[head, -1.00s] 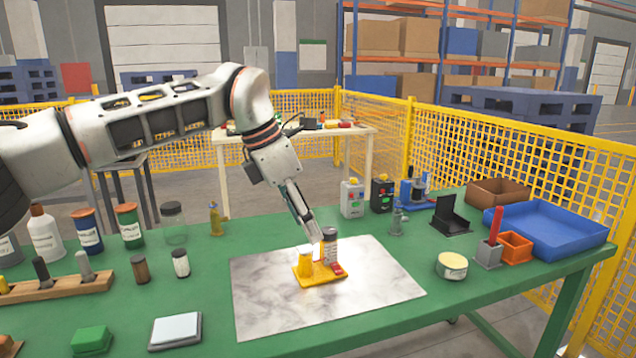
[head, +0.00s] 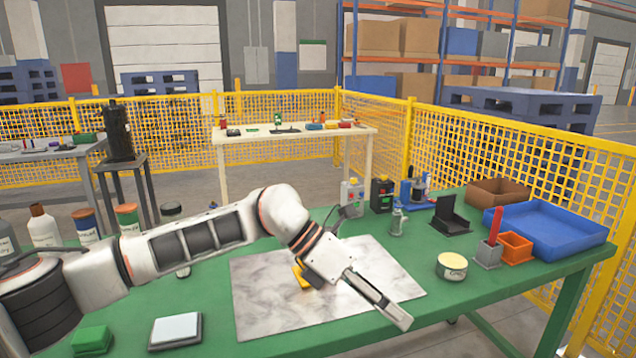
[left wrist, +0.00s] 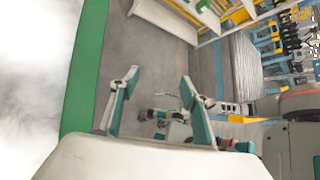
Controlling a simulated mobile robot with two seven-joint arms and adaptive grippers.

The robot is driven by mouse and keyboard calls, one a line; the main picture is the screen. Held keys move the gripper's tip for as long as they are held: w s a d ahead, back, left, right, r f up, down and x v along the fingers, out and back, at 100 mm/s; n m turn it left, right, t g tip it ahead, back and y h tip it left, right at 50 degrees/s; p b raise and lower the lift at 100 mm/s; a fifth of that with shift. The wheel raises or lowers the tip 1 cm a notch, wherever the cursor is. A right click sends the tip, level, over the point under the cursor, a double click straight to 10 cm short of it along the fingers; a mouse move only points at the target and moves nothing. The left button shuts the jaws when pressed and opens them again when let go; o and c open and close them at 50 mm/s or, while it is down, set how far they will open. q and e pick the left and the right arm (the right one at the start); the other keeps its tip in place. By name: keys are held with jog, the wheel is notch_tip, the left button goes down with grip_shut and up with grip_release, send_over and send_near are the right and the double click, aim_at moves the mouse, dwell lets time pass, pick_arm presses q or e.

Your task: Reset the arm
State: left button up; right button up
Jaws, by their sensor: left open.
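My left arm reaches in low from the left across the green table (head: 221,335). My left gripper (head: 397,318) is above the front right part of the marble slab (head: 255,300), pointing down to the right. In the left wrist view the gripper (left wrist: 158,82) shows two fingers spread apart with nothing between them. Beyond them are the grey floor and the green table edge (left wrist: 85,70). The small yellow tray (head: 300,277) on the slab is mostly hidden behind my arm. My right gripper is in neither view.
A round tin (head: 452,267) stands right of the slab. A blue bin (head: 550,228), an orange box (head: 516,247) and a black holder (head: 447,215) stand at the right. A grey-white pad (head: 176,329) and a green block (head: 92,340) lie at the front left.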

pick_arm(q)
jog(key=s+d+n+h, duration=0.7)
jog(key=s+n+h, duration=0.1)
jog(key=s+h, duration=0.15)
jog(key=w+a+f+n+t+y, duration=0.1)
jog(key=a+f+n+t+y, duration=0.4)
jog(key=a+f+n+t, duration=0.75)
jog(key=w+a+f+n+t+y, duration=0.2)
jog(key=a+f+n+t+y, duration=0.6)
jog(key=n, duration=0.9)
jog(key=s+a+f+n+g+y, duration=0.4)
jog(key=s+a+f+n+g, duration=0.3)
jog(key=s+a+f, duration=1)
notch_tip(320, 180, up, 7)
jog(key=s+a+n+p, duration=0.1)
jog(key=s+p, duration=0.1)
jog(key=p, duration=0.8)
jog(key=shift+a+r, duration=0.15)
jog(key=shift+a, duration=0.05)
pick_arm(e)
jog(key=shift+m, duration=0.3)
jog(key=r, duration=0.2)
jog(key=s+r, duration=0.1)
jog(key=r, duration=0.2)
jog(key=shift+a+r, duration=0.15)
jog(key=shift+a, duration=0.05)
